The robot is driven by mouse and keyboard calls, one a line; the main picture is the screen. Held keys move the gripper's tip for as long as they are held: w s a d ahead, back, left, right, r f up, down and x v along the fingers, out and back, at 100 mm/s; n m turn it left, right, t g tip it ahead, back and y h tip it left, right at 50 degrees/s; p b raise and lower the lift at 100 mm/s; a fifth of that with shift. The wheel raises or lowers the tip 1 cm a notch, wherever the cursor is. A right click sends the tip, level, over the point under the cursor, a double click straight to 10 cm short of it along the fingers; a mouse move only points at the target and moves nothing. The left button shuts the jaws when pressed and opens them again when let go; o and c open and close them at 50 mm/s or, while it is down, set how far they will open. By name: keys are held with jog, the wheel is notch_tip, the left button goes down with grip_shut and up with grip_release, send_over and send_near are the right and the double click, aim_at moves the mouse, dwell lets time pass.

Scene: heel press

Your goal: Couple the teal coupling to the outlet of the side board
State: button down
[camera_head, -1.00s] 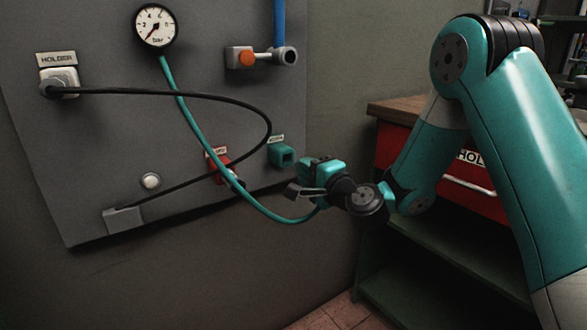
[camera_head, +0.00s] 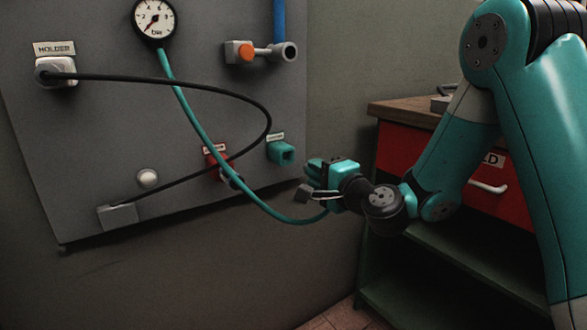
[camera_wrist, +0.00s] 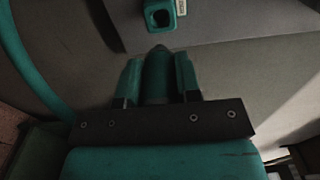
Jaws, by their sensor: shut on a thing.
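The teal coupling (camera_wrist: 157,75) is held between the two fingers of my gripper (camera_wrist: 158,82), with its tapered tip pointing forward in the wrist view. A teal hose (camera_head: 188,112) runs from the gauge in a sagging loop to my gripper (camera_head: 312,180). The teal square outlet (camera_head: 282,152) sits near the lower right edge of the grey side board (camera_head: 110,130). It also shows in the wrist view as a teal socket (camera_wrist: 163,14) with a dark opening, ahead of the coupling's tip. The coupling is apart from the outlet; in the head view it is mostly hidden by the fingers.
A red outlet (camera_head: 214,158) lies left of the teal one, behind the hose. A black cable (camera_head: 200,85) loops from the holder (camera_head: 56,71) to a grey block (camera_head: 118,217). An orange-knobbed valve (camera_head: 245,53) sits above. A red drawer cabinet (camera_head: 400,150) stands right.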

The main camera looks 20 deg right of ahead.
jog(key=shift+s+d, duration=0.1)
jog(key=shift+s, duration=0.2)
jog(key=shift+r, duration=0.1)
notch_tip(320, 180, up, 24)
jog(key=p, duration=2.3)
jog(key=shift+w, duration=0.1)
jog(key=shift+p+x, duration=2.2)
jog(key=shift+x, duration=0.25)
jog(key=shift+p+x, duration=1.4)
jog(key=shift+p, duration=0.15)
jog(key=c, duration=0.7)
grip_release()
jog(key=shift+c, duration=0.2)
